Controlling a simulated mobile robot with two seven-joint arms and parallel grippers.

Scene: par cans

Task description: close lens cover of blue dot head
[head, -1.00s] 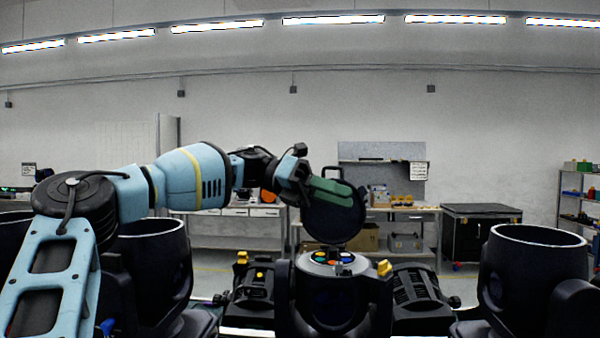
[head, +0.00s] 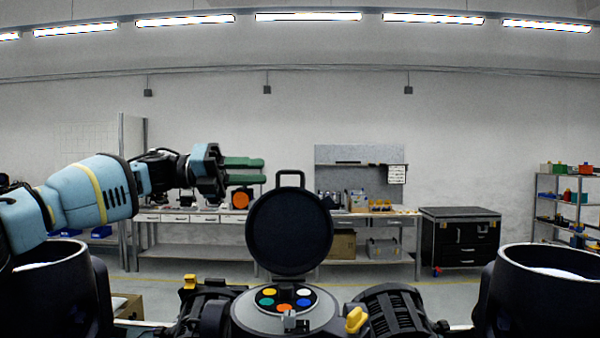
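A moving head (head: 245,312) stands front centre, with a round face of yellow, white, green, blue and orange dots (head: 285,299). Its round black lens cover (head: 289,232) is open and stands upright behind the face, its loop handle on top. I see no separate blue marker on the body. My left gripper (head: 245,171) has green fingers, spread with a gap between them and nothing held. It is up and left of the cover, apart from it in the picture. My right gripper is not in view.
Open black cans stand at the left (head: 78,285) and right (head: 500,285). Yellow knobs (head: 355,320) flank the centre head. Behind are a workbench (head: 190,218), a black case (head: 460,240) and a shelf rack (head: 570,205). The air around the cover is clear.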

